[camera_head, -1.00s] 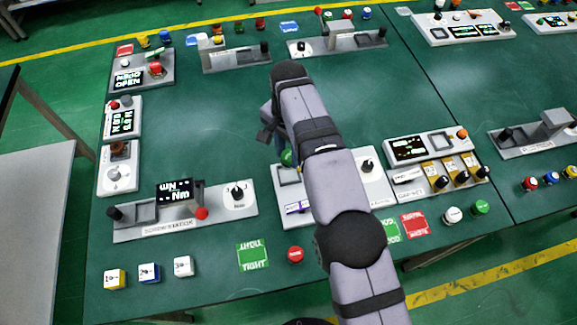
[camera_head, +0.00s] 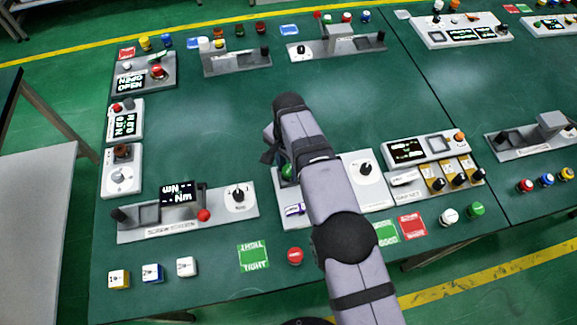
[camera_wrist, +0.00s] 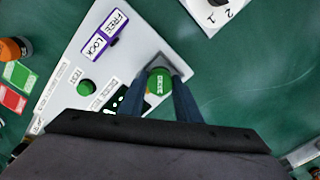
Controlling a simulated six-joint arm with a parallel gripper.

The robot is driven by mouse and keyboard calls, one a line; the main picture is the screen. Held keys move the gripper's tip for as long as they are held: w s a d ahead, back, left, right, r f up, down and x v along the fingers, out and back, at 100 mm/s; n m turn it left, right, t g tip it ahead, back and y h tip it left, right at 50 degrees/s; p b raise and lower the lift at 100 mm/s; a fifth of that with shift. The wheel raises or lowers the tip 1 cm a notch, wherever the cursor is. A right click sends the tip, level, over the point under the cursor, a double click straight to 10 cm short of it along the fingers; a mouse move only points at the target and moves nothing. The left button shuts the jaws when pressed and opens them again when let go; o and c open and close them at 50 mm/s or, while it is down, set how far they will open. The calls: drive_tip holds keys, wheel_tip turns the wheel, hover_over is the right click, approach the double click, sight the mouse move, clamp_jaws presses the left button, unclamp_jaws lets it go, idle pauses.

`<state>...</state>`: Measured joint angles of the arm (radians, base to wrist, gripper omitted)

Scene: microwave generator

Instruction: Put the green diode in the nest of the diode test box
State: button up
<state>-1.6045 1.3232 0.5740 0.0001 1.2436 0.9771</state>
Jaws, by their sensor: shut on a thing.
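My gripper (camera_wrist: 160,76) is shut on the green diode (camera_wrist: 158,83), whose round labelled top shows between the two fingers in the wrist view. The diode also shows as a small green spot beside my arm in the head view (camera_head: 286,171). The diode test box (camera_wrist: 141,30) is a light panel with a purple FREE/LOCK switch (camera_wrist: 103,34), a green TEST button (camera_wrist: 86,87) and a dark screen partly hidden by my gripper. The diode is at the box's grey square nest (camera_wrist: 150,56). I cannot tell whether it is seated or just above. My arm hides part of the box in the head view (camera_head: 290,222).
A white dial box (camera_head: 360,190) stands just right of the test box. A torque-style station (camera_head: 160,230) with a red knob stands to the left.

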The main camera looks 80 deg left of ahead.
sight(289, 170)
drive_tip(key=shift+f, duration=0.15)
drive_tip(key=o, duration=1.2)
wheel_tip(289, 170, up, 12)
drive_tip(key=shift+r, duration=0.2)
